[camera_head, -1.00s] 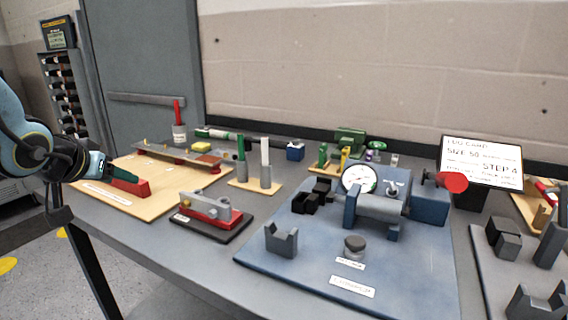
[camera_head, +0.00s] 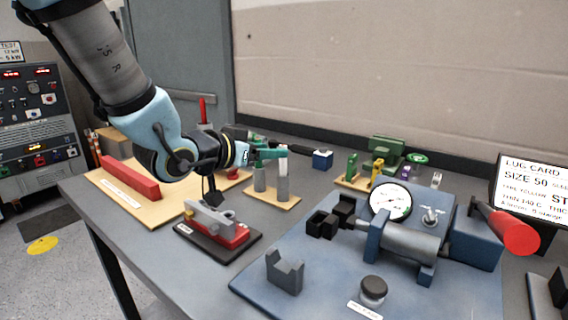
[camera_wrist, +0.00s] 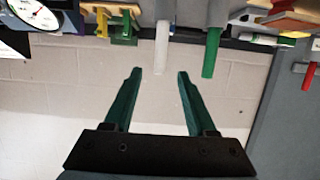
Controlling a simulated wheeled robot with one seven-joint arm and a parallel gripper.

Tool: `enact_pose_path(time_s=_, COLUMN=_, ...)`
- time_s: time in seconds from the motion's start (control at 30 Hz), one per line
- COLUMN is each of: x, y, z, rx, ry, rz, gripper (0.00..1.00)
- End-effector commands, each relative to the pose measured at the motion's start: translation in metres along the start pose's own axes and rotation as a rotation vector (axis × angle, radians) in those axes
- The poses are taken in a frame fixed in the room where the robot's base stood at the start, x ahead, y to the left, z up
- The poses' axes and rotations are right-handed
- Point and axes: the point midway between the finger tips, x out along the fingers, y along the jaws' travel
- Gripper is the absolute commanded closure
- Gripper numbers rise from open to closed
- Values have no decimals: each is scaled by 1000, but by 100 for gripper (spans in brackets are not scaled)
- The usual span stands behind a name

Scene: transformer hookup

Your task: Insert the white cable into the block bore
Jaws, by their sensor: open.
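The white cable (camera_head: 283,152) stands upright in a grey holder (camera_head: 283,188) on a small wooden board. In the wrist view, which looks inverted, the white cable (camera_wrist: 162,45) lies just beyond and between the fingertips. My gripper (camera_head: 273,153) is at the cable's upper part in the head view. Its green fingers (camera_wrist: 159,73) are apart, with nothing gripped. A grey block (camera_head: 210,218) sits on a red-and-black base; I cannot make out a bore for certain.
A blue plate (camera_head: 250,280) with a gauge (camera_head: 390,201) and a crimping-like machine fills the right side. A red bar (camera_head: 130,177) lies on a wooden board at the left. A small blue box (camera_head: 322,159) stands behind the cables. Bare table lies in front of the cable board.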

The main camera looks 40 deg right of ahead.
Motion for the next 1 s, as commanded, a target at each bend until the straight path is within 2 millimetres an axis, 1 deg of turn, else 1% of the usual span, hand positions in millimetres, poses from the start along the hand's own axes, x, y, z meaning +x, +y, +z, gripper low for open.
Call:
enact_pose_path(time_s=0.03, x=5, y=0, z=1, rx=-1, ry=-1, rz=1, gripper=44)
enact_pose_path(time_s=0.27, x=19, y=1, z=2, rx=-2, ry=-2, rz=1, gripper=44)
enact_pose_path(time_s=0.5, x=50, y=1, z=3, rx=-1, ry=-1, rz=0, gripper=44)
enact_pose_path(time_s=0.6, x=58, y=1, z=3, rx=-1, ry=-1, rz=-1, gripper=44)
enact_pose_path(time_s=0.87, x=61, y=0, z=3, rx=-1, ry=0, rz=-2, gripper=44)
enact_pose_path(time_s=0.9, x=61, y=0, z=3, rx=-1, ry=0, rz=-2, gripper=45)
enact_pose_path(time_s=1.0, x=61, y=0, z=4, rx=-1, ry=0, rz=-2, gripper=56)
